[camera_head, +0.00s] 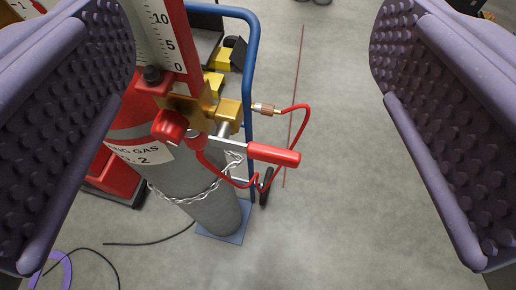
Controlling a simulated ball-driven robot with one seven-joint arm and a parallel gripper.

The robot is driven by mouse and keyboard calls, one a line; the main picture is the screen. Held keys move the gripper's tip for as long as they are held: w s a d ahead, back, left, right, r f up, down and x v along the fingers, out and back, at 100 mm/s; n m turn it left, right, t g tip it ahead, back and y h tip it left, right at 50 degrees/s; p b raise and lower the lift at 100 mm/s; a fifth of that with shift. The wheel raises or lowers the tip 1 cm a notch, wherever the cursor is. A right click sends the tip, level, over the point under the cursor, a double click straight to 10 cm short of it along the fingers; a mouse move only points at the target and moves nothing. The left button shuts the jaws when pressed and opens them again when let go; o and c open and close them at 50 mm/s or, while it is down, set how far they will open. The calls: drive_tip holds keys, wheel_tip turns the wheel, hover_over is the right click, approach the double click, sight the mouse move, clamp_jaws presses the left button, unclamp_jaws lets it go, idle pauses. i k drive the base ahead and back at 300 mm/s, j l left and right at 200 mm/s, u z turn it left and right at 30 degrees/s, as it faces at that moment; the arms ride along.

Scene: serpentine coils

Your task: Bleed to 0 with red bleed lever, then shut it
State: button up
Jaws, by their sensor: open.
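The red bleed lever (273,154) sticks out to the right from the brass valve block (228,112) on the grey gas cylinder (205,207). A red knob (170,125) sits to its left. Above is a white gauge scale (159,32) in a red frame, with marks 0, 5 and 10; its reading is not clear. My gripper (252,135) is open, its purple studded pads at the left and right picture edges. The lever lies between the pads in the picture, touching neither, and appears farther away than them.
A red hose (291,138) loops from a brass fitting around the lever's right side. A blue upright rail (249,60) stands just behind the valve. A chain (186,199) wraps the cylinder. A black cable lies at lower left. The grey floor at right is clear.

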sight(266, 153)
drive_tip(key=k+j, duration=0.65)
drive_tip(key=j, duration=0.2)
